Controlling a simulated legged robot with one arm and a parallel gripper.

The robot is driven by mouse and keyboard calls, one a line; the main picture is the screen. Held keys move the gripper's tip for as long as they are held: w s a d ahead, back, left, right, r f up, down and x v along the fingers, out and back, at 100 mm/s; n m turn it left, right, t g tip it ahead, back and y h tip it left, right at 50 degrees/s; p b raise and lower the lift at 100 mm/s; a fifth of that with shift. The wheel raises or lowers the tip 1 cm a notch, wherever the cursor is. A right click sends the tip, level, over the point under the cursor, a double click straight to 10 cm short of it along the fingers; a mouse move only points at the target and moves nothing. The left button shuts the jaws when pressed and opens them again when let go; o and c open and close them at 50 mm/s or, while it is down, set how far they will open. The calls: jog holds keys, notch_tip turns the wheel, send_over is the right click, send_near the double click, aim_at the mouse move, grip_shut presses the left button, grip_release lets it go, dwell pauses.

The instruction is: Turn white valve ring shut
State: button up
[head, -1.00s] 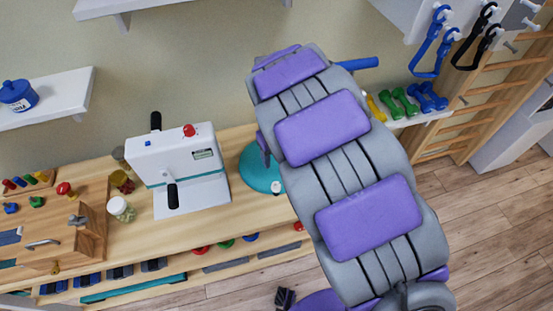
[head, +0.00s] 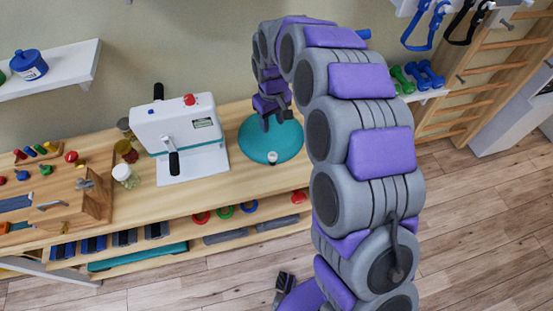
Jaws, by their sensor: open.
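The white valve ring (head: 272,158) is a small white piece at the front edge of a round teal cushion (head: 253,142). The cushion lies flat on the wooden bench. My gripper (head: 275,119) hangs above the back part of the cushion, pointing down, open and with nothing visible between its fingers. It is apart from the valve, which is lower in the picture, nearer the bench's front edge. The valve is in clear view but too small to tell how far it is turned.
A white device with black handles (head: 178,135) stands left of the cushion. A jar with a white lid (head: 125,175) and a wooden board (head: 60,205) are farther left. Green and blue dumbbells (head: 425,75) are at right. Bare bench (head: 225,180) lies in front of the device and cushion.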

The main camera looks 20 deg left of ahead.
jog(key=b, duration=0.2)
send_over(272, 157)
jog(key=f, duration=0.8)
jog(key=d+f, duration=0.1)
jog(key=f, duration=0.3)
jog(key=shift+s+f, duration=0.1)
jog(key=shift+f, duration=0.1)
jog(key=f, duration=0.2)
jog(key=a+f, duration=0.1)
jog(key=f, duration=0.2)
jog(key=shift+a+f+b, duration=0.2)
jog(key=shift+f+b, duration=0.15)
jog(key=shift+b, duration=0.05)
jog(key=shift+d, duration=0.5)
jog(key=shift+a+f, duration=0.1)
jog(key=shift+a, duration=0.2)
jog(key=c, duration=0.5)
jog(key=shift+c, duration=1.4)
